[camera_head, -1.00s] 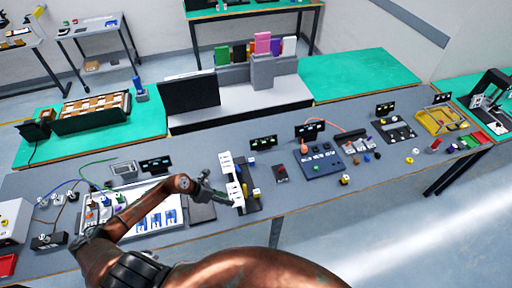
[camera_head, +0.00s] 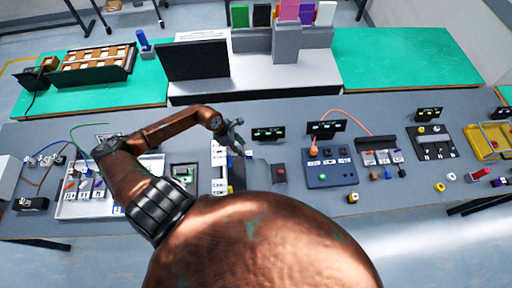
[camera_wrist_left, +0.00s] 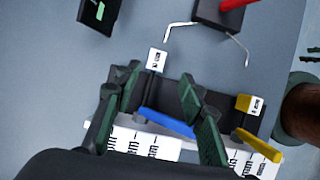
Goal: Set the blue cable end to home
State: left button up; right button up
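A blue cable (camera_head: 45,159) lies among other thin cables at the far left of the head view. Which end is its free end is too small to tell. My left gripper (camera_head: 238,138) is above the far end of a dark board with a white labelled strip (camera_head: 218,158). In the left wrist view its two green fingers (camera_wrist_left: 165,105) are apart with nothing clearly held. A blue bar (camera_wrist_left: 168,122) on the board shows between and below them. A white labelled block (camera_wrist_left: 157,59) is just beyond the fingers. I cannot make out a home mark. My right gripper is not identifiable.
A white tray (camera_head: 66,212) with small parts is left of the strip. A black box with a red button (camera_head: 280,174) and a blue panel (camera_head: 330,170) stand to the right. A black display (camera_head: 268,133) is behind. My copper arm covers the front middle.

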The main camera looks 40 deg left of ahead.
aim_at(248, 153)
pick_arm(q)
jog(key=x, duration=0.8)
jog(key=shift+w+a+f+p, duration=0.1)
jog(key=shift+w+f+p, duration=0.1)
jog(key=shift+w+p, duration=0.2)
jog(key=shift+f, duration=0.15)
jog(key=shift+s, duration=0.1)
pick_arm(e)
jog(key=shift+w+a+r, duration=0.15)
jog(key=shift+w+a, duration=0.05)
jog(key=shift+w, duration=0.2)
pick_arm(q)
jog(key=shift+c, duration=0.5)
grip_shut()
